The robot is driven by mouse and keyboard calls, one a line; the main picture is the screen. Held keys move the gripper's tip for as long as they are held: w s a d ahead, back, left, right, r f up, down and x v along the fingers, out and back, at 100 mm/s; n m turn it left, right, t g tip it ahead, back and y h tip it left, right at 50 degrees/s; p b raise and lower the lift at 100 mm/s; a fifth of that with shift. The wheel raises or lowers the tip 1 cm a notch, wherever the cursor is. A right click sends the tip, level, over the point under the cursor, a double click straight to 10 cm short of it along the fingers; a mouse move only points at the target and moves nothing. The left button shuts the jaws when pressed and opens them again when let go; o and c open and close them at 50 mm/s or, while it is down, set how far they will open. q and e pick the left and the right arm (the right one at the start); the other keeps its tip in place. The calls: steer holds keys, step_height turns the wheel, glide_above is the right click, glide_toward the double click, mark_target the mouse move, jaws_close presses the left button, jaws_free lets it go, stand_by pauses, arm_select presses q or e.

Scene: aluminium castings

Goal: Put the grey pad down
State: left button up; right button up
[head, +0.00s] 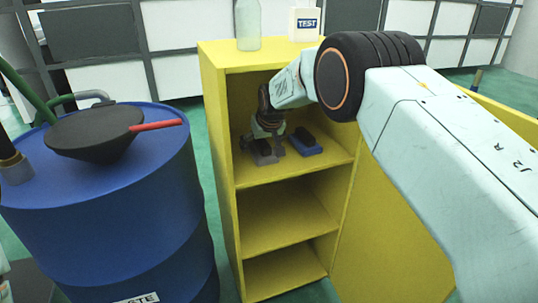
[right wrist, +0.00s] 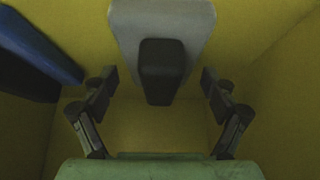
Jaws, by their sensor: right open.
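The grey pad (head: 265,157) with a dark handle is in the upper compartment of the yellow cabinet, apparently resting on the shelf. In the right wrist view the grey pad (right wrist: 196,38) lies flat, its dark handle (right wrist: 162,70) pointing toward my wrist. My right gripper (head: 268,136) reaches into the compartment just above the pad. In the right wrist view my right gripper (right wrist: 157,84) is open, with one finger on each side of the handle and a gap on both sides.
A blue pad (head: 308,150) with a dark handle lies right of the grey one. The yellow cabinet (head: 219,160) has side walls close to my gripper and lower shelves that look empty. A bottle (head: 247,25) and a TEST box (head: 304,24) stand on top. A blue drum (head: 110,230) stands left.

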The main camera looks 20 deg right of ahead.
mark_target(266, 146)
steer(key=shift+s+r, duration=0.35)
steer(key=shift+r, duration=0.1)
steer(key=shift+s+d+p, duration=0.1)
steer(key=shift+s+p, duration=0.5)
steer(key=shift+s, duration=1)
steer(key=s+p, duration=0.1)
steer(key=s, duration=0.4)
steer(key=shift+s+d+f+b, duration=0.15)
steer(key=shift+s+b, duration=0.15)
steer(key=shift+s, duration=0.6)
steer(key=shift+s+b, duration=0.3)
steer(key=shift+s, duration=0.55)
steer(key=shift+w, duration=0.1)
steer(key=shift+w+p, duration=0.35)
steer(key=shift+w, duration=0.2)
steer(key=w, duration=0.2)
steer(key=shift+w, duration=0.4)
steer(key=shift+w+a+b, duration=0.15)
steer(key=shift+w+b, duration=0.25)
steer(key=shift+w, duration=1.5)
steer(key=shift+w+a+b, duration=0.1)
steer(key=shift+w+b, duration=0.3)
steer(key=shift+w, duration=1.5)
